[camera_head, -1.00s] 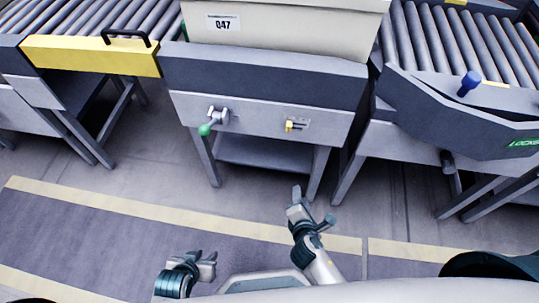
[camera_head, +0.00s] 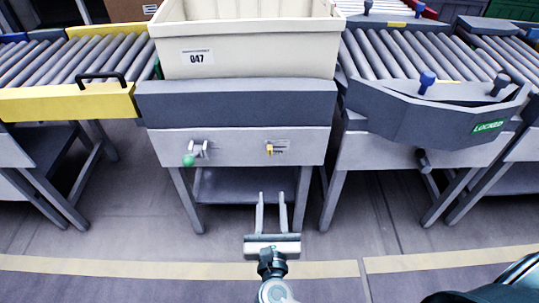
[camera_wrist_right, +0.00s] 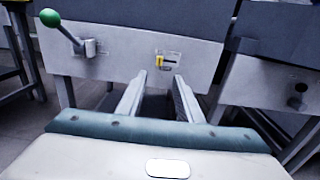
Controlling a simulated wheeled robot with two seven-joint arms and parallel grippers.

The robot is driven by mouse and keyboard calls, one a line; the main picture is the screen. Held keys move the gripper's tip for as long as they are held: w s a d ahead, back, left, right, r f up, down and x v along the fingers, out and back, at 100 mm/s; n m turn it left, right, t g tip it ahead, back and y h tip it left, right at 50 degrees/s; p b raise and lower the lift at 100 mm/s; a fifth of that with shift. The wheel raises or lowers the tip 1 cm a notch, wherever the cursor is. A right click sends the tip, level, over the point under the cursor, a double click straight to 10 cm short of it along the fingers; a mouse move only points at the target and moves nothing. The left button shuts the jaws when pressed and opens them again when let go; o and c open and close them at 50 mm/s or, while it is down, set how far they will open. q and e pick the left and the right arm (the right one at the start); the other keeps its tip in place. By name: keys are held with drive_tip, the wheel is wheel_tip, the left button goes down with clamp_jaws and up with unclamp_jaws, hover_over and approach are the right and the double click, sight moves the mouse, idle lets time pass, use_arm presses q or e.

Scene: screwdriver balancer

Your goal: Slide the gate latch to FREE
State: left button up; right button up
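A small yellow latch tab (camera_head: 270,149) sits in a slotted plate on the pale front panel (camera_head: 232,149) of the middle station. It also shows in the right wrist view (camera_wrist_right: 159,61), at the left side of its plate; the lettering is too small to read. My right gripper (camera_head: 270,194) is below the panel in the head view, its two fingers apart and nothing between them. In the right wrist view the open fingers (camera_wrist_right: 160,77) point toward the panel, just below the tab and apart from it. My left gripper is out of view.
Left of the tab is a lever with a green knob (camera_head: 189,160). A cream bin (camera_head: 255,55) marked 047 stands above. A yellow gate (camera_head: 62,101) with a black handle is at left. At right is a dark guard (camera_head: 420,118) with a green LOCKED sign (camera_head: 488,126) and a blue knob (camera_head: 427,78).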

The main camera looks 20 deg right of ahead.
sight(270, 150)
drive_tip(key=x, duration=1.7)
drive_tip(key=shift+w+f, duration=0.1)
drive_tip(key=shift+f, duration=0.05)
drive_tip(key=shift+d, duration=0.1)
clamp_jaws()
